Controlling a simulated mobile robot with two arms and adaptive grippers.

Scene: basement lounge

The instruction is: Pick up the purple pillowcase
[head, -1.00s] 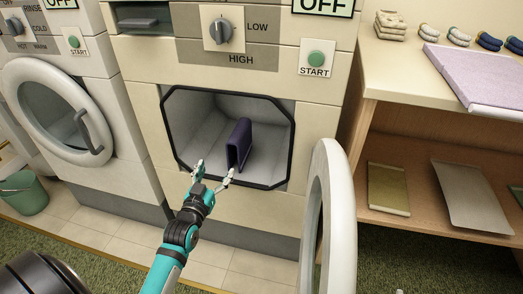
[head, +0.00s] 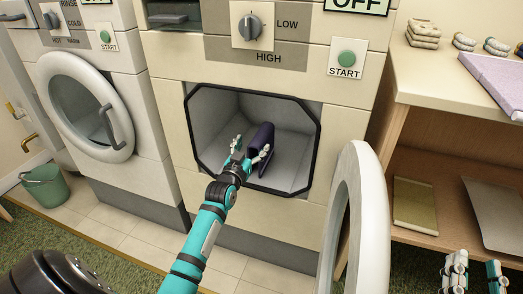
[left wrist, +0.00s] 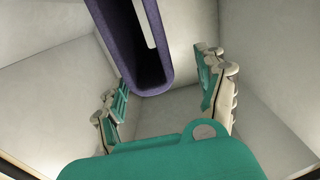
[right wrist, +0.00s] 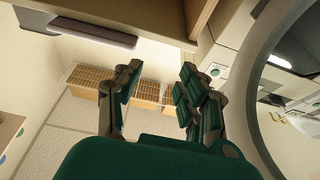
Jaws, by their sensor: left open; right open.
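The purple pillowcase (head: 262,138) stands folded upright inside the open dryer drum (head: 215,115). My left gripper (head: 251,152) reaches into the drum opening and is open at the pillowcase's near end. In the left wrist view the pillowcase (left wrist: 147,60) hangs into the picture from the top, its folded end between and beyond the two spread fingers (left wrist: 165,95). I cannot tell whether a finger touches it. My right gripper (head: 472,275) is open and empty at the lower right of the head view; its fingers (right wrist: 158,95) also show in the right wrist view.
The dryer's round door (head: 358,225) stands open to the right of the opening. A wooden shelf unit (head: 430,165) is farther right, with a lilac cloth (head: 495,80) on top. A closed washer door (head: 85,105) and a green bucket (head: 45,187) are at the left.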

